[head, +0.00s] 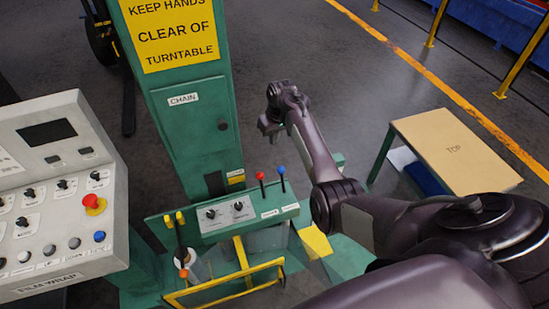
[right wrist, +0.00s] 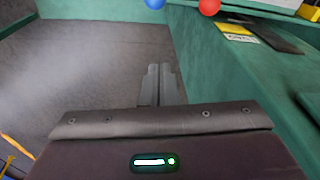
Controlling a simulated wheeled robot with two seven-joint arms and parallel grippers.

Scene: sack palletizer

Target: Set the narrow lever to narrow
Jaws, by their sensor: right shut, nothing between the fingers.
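Two short levers stand on the green control panel (head: 222,223) in the head view, one with a red knob (head: 261,176) and one with a blue knob (head: 281,170). Small white labels sit below them, too small to read, so I cannot tell which is the narrow lever. Both levers look roughly upright. In the right wrist view the blue knob (right wrist: 155,4) and the red knob (right wrist: 209,6) are cut by the top edge. My right gripper (head: 266,129) is shut and empty, beyond and above the knobs, apart from them. Its fingers also show in the right wrist view (right wrist: 160,78). My left gripper is out of view.
A green column (head: 195,125) with a yellow warning sign (head: 172,35) rises behind the panel. A grey control console (head: 62,200) stands at the left. A yellow bar frame (head: 225,289) is in front. A table with a tan top (head: 440,135) stands at the right.

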